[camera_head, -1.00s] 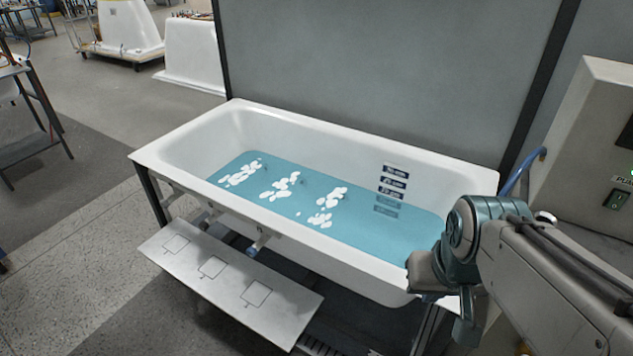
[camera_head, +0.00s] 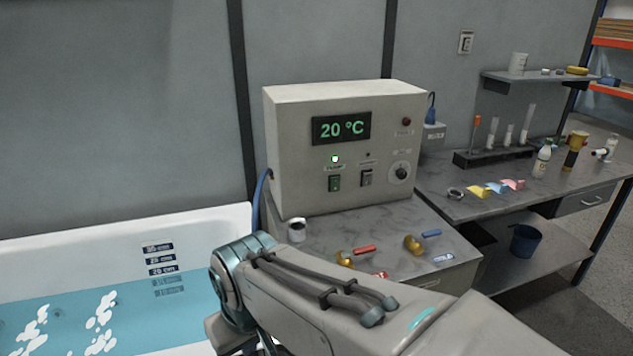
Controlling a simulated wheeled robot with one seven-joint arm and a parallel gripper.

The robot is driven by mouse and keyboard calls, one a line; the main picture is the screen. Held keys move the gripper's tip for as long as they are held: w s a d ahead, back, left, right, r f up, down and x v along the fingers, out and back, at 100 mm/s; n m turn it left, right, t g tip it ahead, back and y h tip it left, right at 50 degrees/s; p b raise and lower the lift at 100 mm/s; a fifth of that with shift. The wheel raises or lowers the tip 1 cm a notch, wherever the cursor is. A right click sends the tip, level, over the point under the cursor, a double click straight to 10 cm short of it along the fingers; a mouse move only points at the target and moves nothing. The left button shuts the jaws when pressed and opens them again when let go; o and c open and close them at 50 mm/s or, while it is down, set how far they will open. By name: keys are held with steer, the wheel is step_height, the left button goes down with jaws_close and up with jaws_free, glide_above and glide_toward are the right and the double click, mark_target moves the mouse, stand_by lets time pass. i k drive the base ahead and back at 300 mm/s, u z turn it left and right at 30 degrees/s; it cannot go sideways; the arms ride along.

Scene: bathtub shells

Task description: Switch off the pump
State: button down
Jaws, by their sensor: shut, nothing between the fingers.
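The control box (camera_head: 300,150) is pale grey and stands on a grey marbled top behind my arm. Its green display (camera_head: 341,128) reads 20 °C. My arm crosses the lower middle, in front of and below the box, apart from the switches. My gripper's fingers do not show.
The white bathtub (camera_head: 215,222) with blue water is at the left. A bench (camera_head: 450,207) with tubes and bottles is at the right. Air before the switches is clear.

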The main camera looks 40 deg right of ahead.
mark_target(335, 182)
steer(key=z, duration=0.75)
steer(key=k, duration=0.25)
steer(key=z, duration=0.6)
steer(key=i, duration=0.35)
steer(key=u, duration=0.2)
